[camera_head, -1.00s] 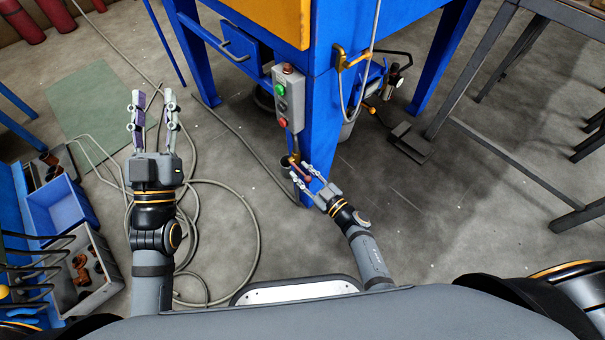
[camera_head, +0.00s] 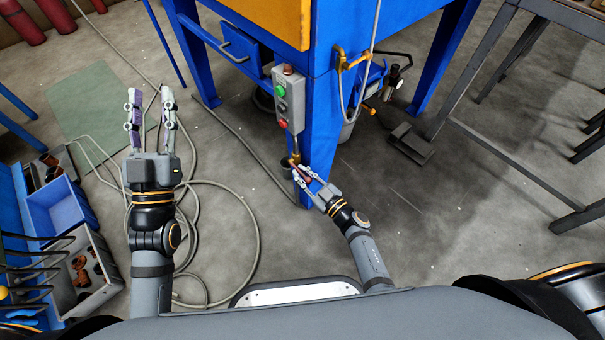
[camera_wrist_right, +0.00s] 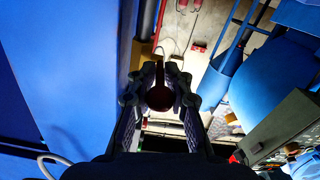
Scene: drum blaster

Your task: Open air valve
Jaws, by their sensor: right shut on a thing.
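The air valve (camera_head: 296,157) is a small brass fitting low on the blue machine's front leg, below the grey button box. Its reddish-brown handle shows in the right wrist view (camera_wrist_right: 160,98), between the finger pads. My right gripper (camera_head: 301,173) is at the leg, shut on the handle; the fingers partly hide the valve in the head view. My left gripper (camera_head: 151,95) is open and empty, held over the floor left of the machine.
The grey button box (camera_head: 289,98) with green and red buttons hangs above the valve. A grey hose (camera_head: 255,215) lies coiled on the floor. Blue and grey bins (camera_head: 62,207) with parts stand at left. A dark metal table frame (camera_head: 500,165) stands at right.

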